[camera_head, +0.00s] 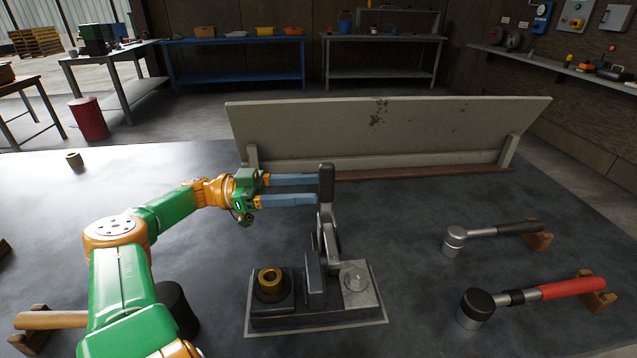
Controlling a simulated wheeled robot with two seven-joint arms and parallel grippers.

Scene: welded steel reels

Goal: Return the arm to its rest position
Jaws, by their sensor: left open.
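My left arm comes in from the left, and its gripper (317,190) is open. Its two blue fingers point right, and their tips end at the left side of the upright dark lever (326,185). I cannot tell whether they touch it. The lever rises from a steel fixture (318,318) on the dark table. A brass bushing (270,282) sits on the fixture's left block, and a round metal disc (355,278) is on its right side. My right gripper is not in view.
A wooden-handled mallet (176,308) lies partly behind my left arm. A pale board (385,130) stands along the back.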

